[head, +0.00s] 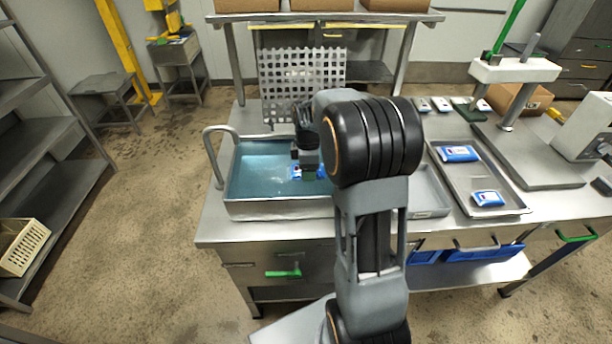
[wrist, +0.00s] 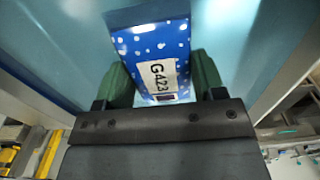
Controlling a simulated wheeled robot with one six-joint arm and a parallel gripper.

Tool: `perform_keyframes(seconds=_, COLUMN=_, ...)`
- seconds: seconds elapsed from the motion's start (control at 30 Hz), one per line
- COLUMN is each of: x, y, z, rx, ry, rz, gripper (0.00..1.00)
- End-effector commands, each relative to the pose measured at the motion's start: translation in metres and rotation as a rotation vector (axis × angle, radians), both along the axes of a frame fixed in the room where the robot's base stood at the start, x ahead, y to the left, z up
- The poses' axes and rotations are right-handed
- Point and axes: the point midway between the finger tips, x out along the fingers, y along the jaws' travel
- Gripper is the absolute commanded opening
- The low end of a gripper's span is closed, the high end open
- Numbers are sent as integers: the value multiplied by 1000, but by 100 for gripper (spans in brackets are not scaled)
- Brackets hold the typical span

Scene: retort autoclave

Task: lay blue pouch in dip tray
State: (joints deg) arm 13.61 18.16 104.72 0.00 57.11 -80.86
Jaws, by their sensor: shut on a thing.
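The blue pouch (wrist: 152,55) has white dots and a white label reading G423. My gripper (wrist: 158,82) is shut on it, with a green finger pad on each side. In the head view the pouch (head: 297,173) shows partly below my gripper (head: 308,172), over the right part of the dip tray (head: 280,208). The dip tray is a metal basin with blue-green liquid and a handle at its left. Whether the pouch touches the liquid I cannot tell. My arm hides the tray's right end.
A metal tray (head: 508,207) at the right holds two blue-and-white pouches (head: 460,153). A perforated metal plate (head: 300,75) stands upright behind the dip tray. A press with a green lever (head: 510,70) stands at the back right.

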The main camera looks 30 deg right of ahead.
Motion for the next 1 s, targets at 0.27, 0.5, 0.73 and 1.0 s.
perform_keyframes(seconds=0.27, x=9, y=6, z=-13, rx=1, ry=2, rz=2, gripper=38)
perform_keyframes(seconds=0.5, x=8, y=5, z=-42, rx=1, ry=2, rz=1, gripper=38)
perform_keyframes(seconds=0.73, x=8, y=5, z=-42, rx=0, ry=0, rz=1, gripper=38)
perform_keyframes(seconds=1.0, x=8, y=5, z=-45, rx=0, ry=1, rz=1, gripper=74)
